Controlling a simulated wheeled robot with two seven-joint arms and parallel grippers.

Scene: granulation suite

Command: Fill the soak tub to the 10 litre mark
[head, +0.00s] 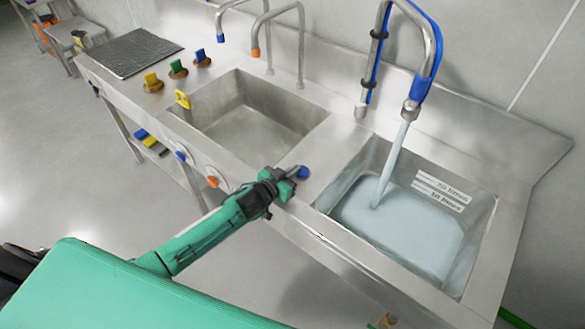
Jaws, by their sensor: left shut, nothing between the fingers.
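The soak tub (478,245) is the right steel basin, with pale blue water (400,225) in it. A stream of water (392,165) runs into it from the spout (410,108) of a blue-hosed tap. Two white labels are on the tub's back wall; the lower one (438,197) reads 10 litres, and the upper one (442,184) is hard to read. The water surface lies at or just below the lower label. My right gripper is out of view.
A second basin (245,125) stands left of the tub, with two bent taps behind it, one orange-tipped (255,52) and one blue-tipped (221,38). Yellow, green and blue knobs (177,68) and a drain grid (130,52) are further left. Orange (212,182) and blue front knobs stick out.

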